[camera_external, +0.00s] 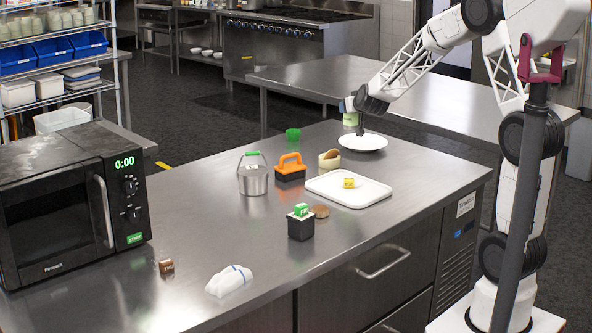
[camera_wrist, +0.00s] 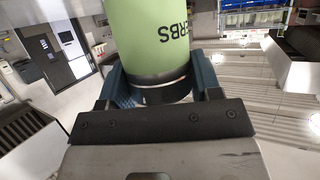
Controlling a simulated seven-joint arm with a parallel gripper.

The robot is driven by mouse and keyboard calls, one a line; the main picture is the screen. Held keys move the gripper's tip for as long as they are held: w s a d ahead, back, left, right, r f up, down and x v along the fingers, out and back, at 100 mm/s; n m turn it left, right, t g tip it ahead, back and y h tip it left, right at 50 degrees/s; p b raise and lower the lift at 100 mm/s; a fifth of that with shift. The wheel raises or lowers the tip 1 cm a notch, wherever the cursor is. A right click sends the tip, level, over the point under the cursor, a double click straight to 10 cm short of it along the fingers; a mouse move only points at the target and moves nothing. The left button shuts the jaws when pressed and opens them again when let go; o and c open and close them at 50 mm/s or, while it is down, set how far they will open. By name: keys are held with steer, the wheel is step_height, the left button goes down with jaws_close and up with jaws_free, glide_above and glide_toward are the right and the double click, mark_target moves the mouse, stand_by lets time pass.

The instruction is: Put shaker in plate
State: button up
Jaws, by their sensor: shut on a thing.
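The shaker, a green cylinder with a dark band and "ERBS" lettering, fills the upper middle of the wrist view (camera_wrist: 145,35). My gripper (camera_wrist: 158,84) is shut on it, with one finger on each side of its dark end. In the external view the shaker (camera_external: 350,119) shows small and pale green by my gripper (camera_external: 358,112), over the left part of the plate. The white round plate (camera_external: 366,144) lies at the far end of the steel counter. I cannot tell the exact gap between shaker and plate. The plate is not visible in the wrist view.
A white tray (camera_external: 330,193) with a yellow block (camera_external: 349,183) lies nearer. A microwave (camera_external: 65,205) is at far left.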

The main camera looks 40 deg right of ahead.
steer(key=s+d+m+g+h, duration=0.1)
steer(key=s+d, duration=0.2)
steer(key=d, duration=0.4)
steer(key=s+d+m+h, duration=0.1)
steer(key=s+d, duration=0.3)
steer(key=d, duration=0.3)
step_height(320, 180, down, 9)
steer(key=shift+w+a+f, duration=0.15)
steer(key=w+d, duration=0.3)
steer(key=w, duration=0.4)
steer(key=w+d+f, duration=0.1)
steer(key=w+d, duration=0.2)
steer(key=w, duration=0.4)
steer(key=shift+w+d+f, duration=0.2)
steer(key=shift+w+d, duration=0.05)
steer(key=shift+d, duration=0.15)
steer(key=shift+f, duration=0.15)
steer(key=shift+f, duration=1.6)
steer(key=shift+f, duration=0.15)
steer(key=o, duration=1)
